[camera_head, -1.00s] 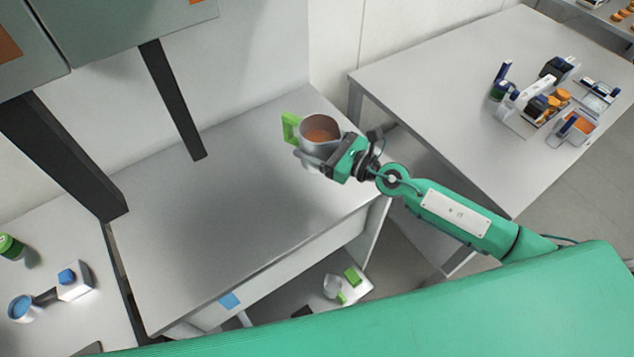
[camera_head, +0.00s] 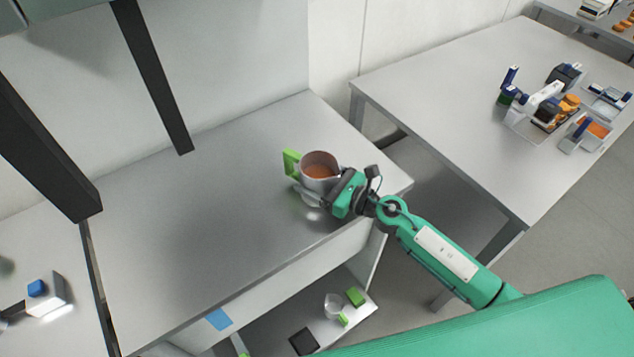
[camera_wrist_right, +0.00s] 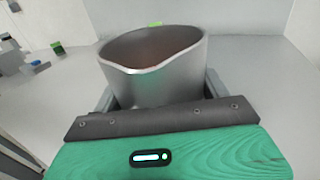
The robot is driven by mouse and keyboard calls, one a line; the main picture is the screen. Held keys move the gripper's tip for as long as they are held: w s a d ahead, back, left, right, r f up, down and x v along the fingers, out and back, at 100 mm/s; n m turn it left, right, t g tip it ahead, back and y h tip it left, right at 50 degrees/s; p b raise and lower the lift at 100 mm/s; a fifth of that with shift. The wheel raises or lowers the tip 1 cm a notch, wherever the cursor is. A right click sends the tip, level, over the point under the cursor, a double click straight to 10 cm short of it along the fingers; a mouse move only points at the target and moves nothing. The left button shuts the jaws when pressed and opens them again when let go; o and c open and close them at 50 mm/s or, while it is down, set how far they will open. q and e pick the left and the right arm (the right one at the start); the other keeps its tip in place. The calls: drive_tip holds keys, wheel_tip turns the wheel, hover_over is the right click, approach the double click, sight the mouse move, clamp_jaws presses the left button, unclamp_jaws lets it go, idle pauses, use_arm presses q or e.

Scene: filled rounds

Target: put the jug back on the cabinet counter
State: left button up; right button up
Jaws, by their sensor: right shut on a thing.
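The jug (camera_head: 318,178) is a grey metal vessel with a green handle and a brownish-orange filling. My right gripper (camera_head: 326,196) is shut around its body, on the side opposite the handle. The jug is upright over the right part of the grey cabinet counter (camera_head: 205,225); I cannot tell if its base touches the surface. In the right wrist view the jug (camera_wrist_right: 152,82) stands between the fingers, its pouring lip towards me, and its base is hidden. My left gripper is not in view.
Dark posts (camera_head: 150,75) rise at the back and left of the counter. A lower shelf (camera_head: 362,318) holds a glass jug (camera_head: 333,306) with green parts. A separate table (camera_head: 440,100) at the right bears several small items. The counter's middle is clear.

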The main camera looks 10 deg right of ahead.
drive_tip(key=shift+f, duration=0.15)
drive_tip(key=shift+f, duration=0.15)
drive_tip(key=o, duration=1.3)
drive_tip(key=b+v, duration=0.4)
drive_tip(key=v, duration=0.6)
drive_tip(key=shift+s+d, duration=0.25)
drive_tip(key=shift+s+d+b, duration=0.45)
drive_tip(key=shift+s+b, duration=0.05)
drive_tip(key=shift+d, duration=0.1)
